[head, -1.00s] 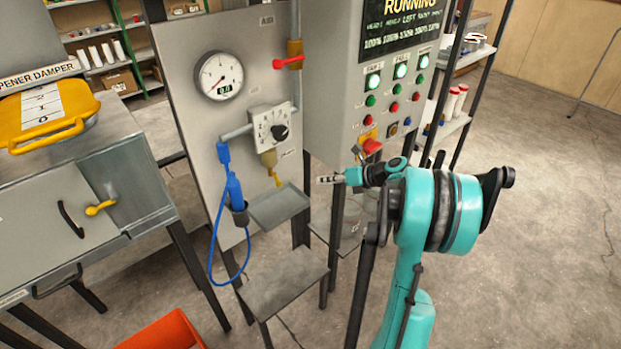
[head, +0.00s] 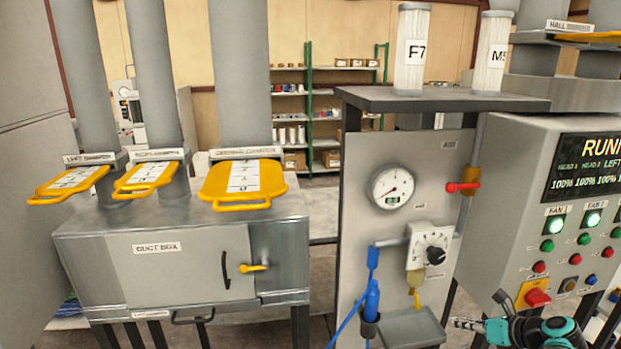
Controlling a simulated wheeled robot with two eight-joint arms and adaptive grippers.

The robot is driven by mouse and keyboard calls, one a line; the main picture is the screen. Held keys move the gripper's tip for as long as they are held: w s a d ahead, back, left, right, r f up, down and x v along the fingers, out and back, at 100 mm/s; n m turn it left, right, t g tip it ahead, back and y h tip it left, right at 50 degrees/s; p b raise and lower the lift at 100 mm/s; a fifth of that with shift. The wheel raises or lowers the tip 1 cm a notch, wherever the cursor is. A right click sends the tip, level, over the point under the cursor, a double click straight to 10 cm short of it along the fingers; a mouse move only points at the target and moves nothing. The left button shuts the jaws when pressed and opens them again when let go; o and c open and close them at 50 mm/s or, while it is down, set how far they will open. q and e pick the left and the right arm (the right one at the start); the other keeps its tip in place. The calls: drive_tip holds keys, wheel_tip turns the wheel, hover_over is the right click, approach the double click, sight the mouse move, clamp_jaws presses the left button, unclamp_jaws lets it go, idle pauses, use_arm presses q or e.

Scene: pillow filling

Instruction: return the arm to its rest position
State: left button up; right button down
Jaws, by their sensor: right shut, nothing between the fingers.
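My right gripper (head: 462,323) shows at the lower right edge of the head view, with a bit of its teal arm (head: 555,335). Its fingers point left and are shut with nothing between them. It is just right of the small grey tray (head: 410,330) under the gauge panel, and below the control box (head: 510,210). I cannot tell whether it touches the tray. The rest of the arm is cut off by the frame. My left gripper is not in view.
The gauge panel (head: 356,150) carries a dial (head: 391,188), a red-handled valve (head: 463,187) and a blue hose tool (head: 371,298). The control box has a red button (head: 537,298). A duct box (head: 180,266) with yellow dampers (head: 243,186) stands left.

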drive_tip(key=s+a+r+n+g+h, duration=0.15)
drive_tip(key=s+a+n, duration=0.25)
drive_tip(key=a+n, duration=0.45)
drive_tip(key=s+a+r+n+g+h, duration=0.15)
drive_tip(key=s+a+n, duration=0.25)
drive_tip(key=a+n, duration=0.4)
drive_tip(key=s+a+f+n+h, duration=0.1)
drive_tip(key=s+a+f+n, duration=0.2)
drive_tip(key=s+a+n, duration=0.6)
drive_tip(key=s+n, duration=0.2)
drive_tip(key=n, duration=0.5)
drive_tip(key=shift+s+n+h, duration=0.3)
drive_tip(key=shift+n, duration=0.05)
drive_tip(key=c, duration=1.5)
unclamp_jaws()
drive_tip(key=shift+s+a+f+n, duration=0.15)
drive_tip(key=shift+s+n, duration=0.1)
drive_tip(key=shift+n, duration=0.25)
drive_tip(key=m+t+h+b, duration=0.2)
drive_tip(key=m+t+h, duration=0.2)
drive_tip(key=h, duration=0.4)
approach(417, 303)
drive_tip(key=x, duration=0.4)
drive_tip(key=b+x, duration=0.2)
drive_tip(key=x, duration=0.4)
drive_tip(key=shift+w+f, duration=0.15)
drive_tip(key=shift+w, duration=0.15)
clamp_jaws()
